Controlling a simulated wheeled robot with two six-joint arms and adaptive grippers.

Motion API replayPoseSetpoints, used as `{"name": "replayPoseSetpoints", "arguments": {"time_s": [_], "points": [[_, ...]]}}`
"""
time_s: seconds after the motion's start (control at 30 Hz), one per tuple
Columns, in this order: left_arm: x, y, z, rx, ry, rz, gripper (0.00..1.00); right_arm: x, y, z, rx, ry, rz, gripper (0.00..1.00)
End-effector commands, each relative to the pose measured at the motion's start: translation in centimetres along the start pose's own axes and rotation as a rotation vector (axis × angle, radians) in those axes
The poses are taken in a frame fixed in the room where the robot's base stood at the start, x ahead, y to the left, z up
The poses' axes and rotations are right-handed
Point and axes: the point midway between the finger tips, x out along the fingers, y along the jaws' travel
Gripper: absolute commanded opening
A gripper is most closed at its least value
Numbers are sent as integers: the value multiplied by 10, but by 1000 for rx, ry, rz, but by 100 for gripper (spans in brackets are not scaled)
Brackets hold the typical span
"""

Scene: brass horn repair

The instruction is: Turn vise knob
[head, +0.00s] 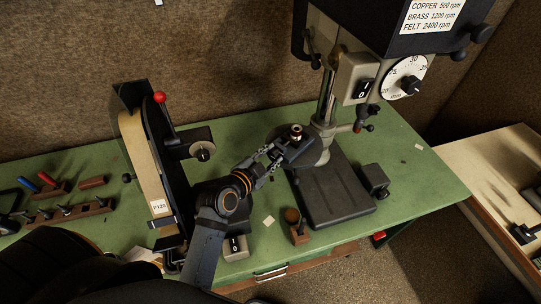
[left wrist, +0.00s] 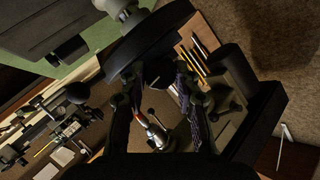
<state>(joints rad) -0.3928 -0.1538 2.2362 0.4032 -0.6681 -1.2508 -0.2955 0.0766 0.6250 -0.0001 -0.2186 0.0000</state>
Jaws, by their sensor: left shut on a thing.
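The vise (head: 300,151) is a dark block on the drill press's round table, with a small brass-coloured piece (head: 296,131) standing upright on its top. My left gripper (head: 273,156) reaches in from the lower left to the vise's near left side. It is shut on the vise knob, which the fingers largely hide in the head view. In the left wrist view the two fingers (left wrist: 160,88) close in below the dark round table (left wrist: 152,42); the knob between them is dark and hard to make out. My right gripper is in neither view.
The drill press base (head: 335,194) stands below the vise. A belt sander (head: 150,165) with a red-tipped lever stands left of my arm. Green bench (head: 425,185) is clear at right.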

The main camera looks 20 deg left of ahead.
Motion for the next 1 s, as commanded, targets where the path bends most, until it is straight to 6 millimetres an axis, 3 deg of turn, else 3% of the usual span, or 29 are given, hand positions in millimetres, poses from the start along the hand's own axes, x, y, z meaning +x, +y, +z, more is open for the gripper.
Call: {"name": "replayPoseSetpoints", "arguments": {"time_s": [0.47,1.0], "points": [[0,-1,0,-86,3,35,0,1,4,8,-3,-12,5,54],[0,-4,2,-529,18,206,0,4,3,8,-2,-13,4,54]]}}
